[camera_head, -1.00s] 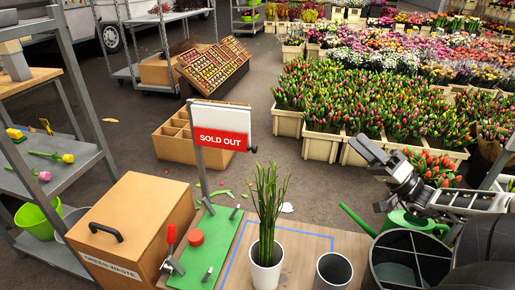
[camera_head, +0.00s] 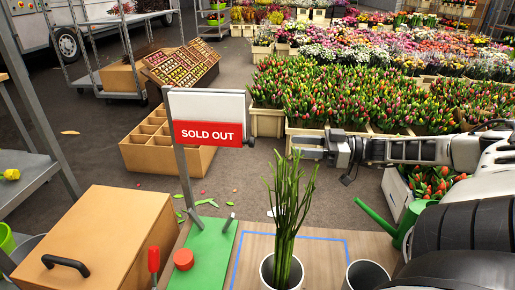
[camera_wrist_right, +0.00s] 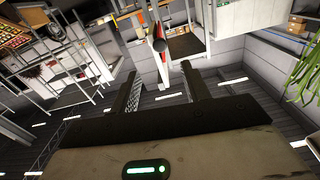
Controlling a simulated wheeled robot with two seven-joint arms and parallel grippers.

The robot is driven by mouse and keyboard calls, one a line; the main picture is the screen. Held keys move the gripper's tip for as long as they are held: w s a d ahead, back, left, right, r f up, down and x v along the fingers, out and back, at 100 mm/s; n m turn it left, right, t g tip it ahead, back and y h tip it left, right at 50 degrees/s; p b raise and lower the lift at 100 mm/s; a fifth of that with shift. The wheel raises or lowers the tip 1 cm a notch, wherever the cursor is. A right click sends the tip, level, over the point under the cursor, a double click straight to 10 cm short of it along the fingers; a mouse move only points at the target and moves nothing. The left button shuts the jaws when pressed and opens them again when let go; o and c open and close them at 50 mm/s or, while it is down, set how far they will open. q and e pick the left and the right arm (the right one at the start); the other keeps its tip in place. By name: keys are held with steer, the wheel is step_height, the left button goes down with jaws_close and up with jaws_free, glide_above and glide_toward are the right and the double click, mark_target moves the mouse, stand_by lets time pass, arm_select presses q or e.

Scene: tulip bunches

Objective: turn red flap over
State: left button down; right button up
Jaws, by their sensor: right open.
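The sign (camera_head: 207,118) stands on a grey post at the left of the bench. Its lower half is a red flap (camera_head: 208,134) reading SOLD OUT, hanging down; the panel above it is white. A dark knob shows at the sign's right edge. My right gripper (camera_head: 303,147) is to the right of the flap, pointing left towards it, with a clear gap between. In the right wrist view the gripper (camera_wrist_right: 162,92) has its two fingers apart with nothing between them. A narrow red and dark shape beyond them may be the sign edge-on. My left gripper is out of view.
A pot of green stems (camera_head: 288,205) stands in front, below my right arm. An empty dark pot (camera_head: 366,274) is right of it. A wooden box with a handle (camera_head: 105,235) is at left. A green board with a red knob (camera_head: 183,259) lies under the sign.

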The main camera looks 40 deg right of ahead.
arm_select(q)
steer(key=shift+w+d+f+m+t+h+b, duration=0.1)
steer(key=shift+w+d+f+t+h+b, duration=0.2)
steer(key=shift+b, duration=0.75)
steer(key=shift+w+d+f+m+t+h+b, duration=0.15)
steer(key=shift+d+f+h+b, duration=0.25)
steer(key=shift+b, duration=0.7)
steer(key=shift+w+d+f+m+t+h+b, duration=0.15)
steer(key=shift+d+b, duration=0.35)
steer(key=shift+b, duration=0.55)
arm_select(e)
steer(key=x, duration=1.1)
steer(key=shift+w+f, duration=0.1)
steer(key=c, duration=1)
